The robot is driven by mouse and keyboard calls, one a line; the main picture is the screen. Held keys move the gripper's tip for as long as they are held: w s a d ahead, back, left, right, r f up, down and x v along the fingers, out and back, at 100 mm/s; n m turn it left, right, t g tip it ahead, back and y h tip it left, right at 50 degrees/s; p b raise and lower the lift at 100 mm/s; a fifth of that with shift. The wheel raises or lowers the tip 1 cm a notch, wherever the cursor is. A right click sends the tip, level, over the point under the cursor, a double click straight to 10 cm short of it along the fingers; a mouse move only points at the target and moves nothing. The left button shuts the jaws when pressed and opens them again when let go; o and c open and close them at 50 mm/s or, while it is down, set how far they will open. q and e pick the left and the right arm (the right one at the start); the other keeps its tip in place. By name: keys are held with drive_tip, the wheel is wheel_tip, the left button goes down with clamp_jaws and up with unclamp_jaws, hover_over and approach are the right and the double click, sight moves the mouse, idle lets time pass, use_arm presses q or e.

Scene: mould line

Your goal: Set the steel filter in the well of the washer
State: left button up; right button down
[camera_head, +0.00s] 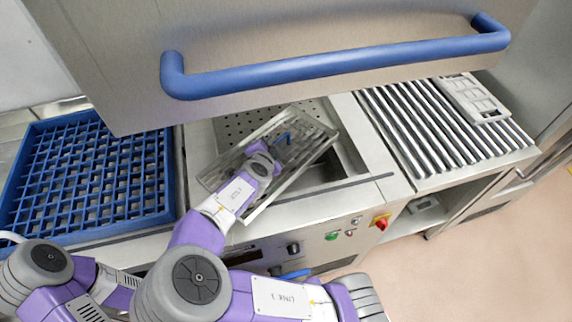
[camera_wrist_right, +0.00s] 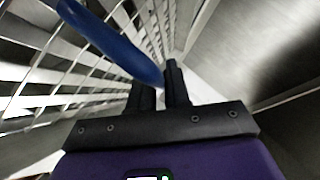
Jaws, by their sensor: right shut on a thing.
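The steel filter (camera_head: 308,138) is a shiny slotted piece with a blue handle, tilted over the washer's open well (camera_head: 345,160) in the head view. My right gripper (camera_head: 272,152) is shut on it near the blue handle. In the right wrist view, the fingers (camera_wrist_right: 160,88) are close together beside the blue handle (camera_wrist_right: 112,42), with the slotted steel (camera_wrist_right: 60,70) at left. The exact grip point is hard to see. The filter and my arm hide much of the well. My left gripper does not show.
The raised steel hood (camera_head: 300,40) with a blue bar handle (camera_head: 330,65) hangs close above. A blue grid rack (camera_head: 90,180) stands at left. A roller table (camera_head: 440,120) with a grey tray (camera_head: 474,98) lies at right. A control panel (camera_head: 345,235) is on the front.

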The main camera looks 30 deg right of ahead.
sight(292, 148)
drive_tip(key=d+m+g+h, duration=0.2)
drive_tip(key=d+m, duration=0.1)
drive_tip(key=d+m+g+h, duration=0.2)
drive_tip(key=d+m+g, duration=0.1)
drive_tip(key=shift+w, duration=0.15)
drive_tip(key=shift+g, duration=0.3)
wheel_tip(292, 148, down, 5)
drive_tip(key=shift+d+r, duration=0.15)
drive_tip(key=shift+f+b, duration=0.7)
drive_tip(key=shift+f, duration=1.95)
drive_tip(key=shift+f, duration=0.2)
drive_tip(key=c, duration=1.1)
unclamp_jaws()
